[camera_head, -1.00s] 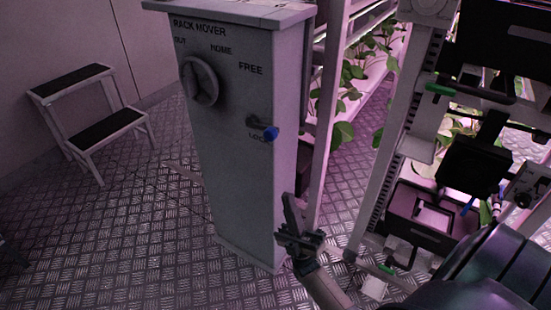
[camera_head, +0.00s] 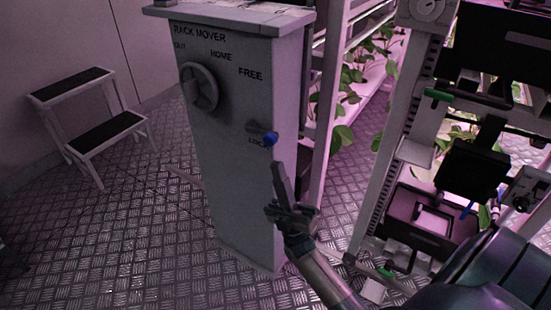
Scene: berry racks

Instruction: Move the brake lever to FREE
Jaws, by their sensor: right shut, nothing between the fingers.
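The grey rack mover cabinet (camera_head: 232,180) stands in the middle of the view. My left gripper is not in view.
A round handwheel (camera_head: 200,86) is on the cabinet, up and left of the lever. A two-step stool (camera_head: 107,133) stands at the left. Plant racks (camera_head: 330,110) are behind the cabinet's right side.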

